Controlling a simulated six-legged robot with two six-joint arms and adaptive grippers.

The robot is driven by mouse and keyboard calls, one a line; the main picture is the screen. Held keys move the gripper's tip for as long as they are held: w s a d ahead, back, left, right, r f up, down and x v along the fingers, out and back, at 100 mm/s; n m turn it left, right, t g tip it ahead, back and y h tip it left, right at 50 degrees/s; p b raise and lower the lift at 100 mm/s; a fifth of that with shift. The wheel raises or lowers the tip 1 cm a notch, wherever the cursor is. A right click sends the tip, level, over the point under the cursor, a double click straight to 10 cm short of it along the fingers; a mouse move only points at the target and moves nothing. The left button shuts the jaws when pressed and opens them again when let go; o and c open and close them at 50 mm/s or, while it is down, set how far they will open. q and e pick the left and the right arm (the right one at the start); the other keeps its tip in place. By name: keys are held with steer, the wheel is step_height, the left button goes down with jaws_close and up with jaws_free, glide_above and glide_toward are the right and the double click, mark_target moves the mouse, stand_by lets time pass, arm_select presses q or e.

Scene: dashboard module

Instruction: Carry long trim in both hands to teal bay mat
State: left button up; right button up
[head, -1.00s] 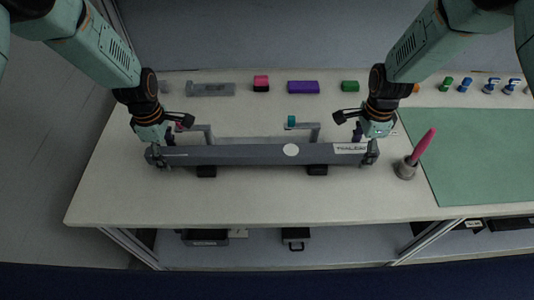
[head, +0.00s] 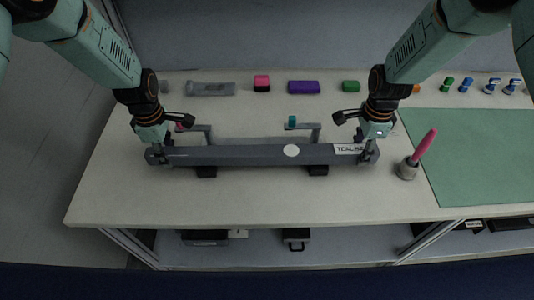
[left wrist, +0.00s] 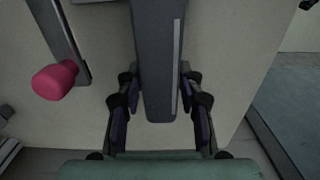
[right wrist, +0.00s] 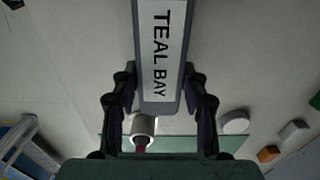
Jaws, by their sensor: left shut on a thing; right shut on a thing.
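The long grey trim (head: 240,155) lies level across the table, with a white disc at its middle and a white label near its right end. In the right wrist view the label on the trim (right wrist: 160,50) reads TEAL BAY. My left gripper (head: 160,155) is shut on the trim's left end; the left wrist view shows its fingers on both sides of the trim (left wrist: 160,60). My right gripper (head: 370,153) is shut on the right end. Black supports (head: 206,171) show beneath the trim. The teal bay mat (head: 485,155) lies at the right of the table.
A grey holder with a pink-handled tool (head: 422,147) stands between the trim's right end and the mat. Grey brackets with pink and teal knobs (head: 292,122) stand behind the trim. Purple (head: 303,87), pink (head: 262,83) and green (head: 350,86) blocks line the back. The mat's surface is clear.

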arm_select(q)
steer(key=shift+s+f, duration=0.1)
steer(key=shift+f, duration=0.05)
jaws_close()
arm_select(e)
steer(key=shift+s, duration=0.1)
jaws_close()
steer(key=shift+f, duration=0.1)
steer(key=shift+r, duration=0.2)
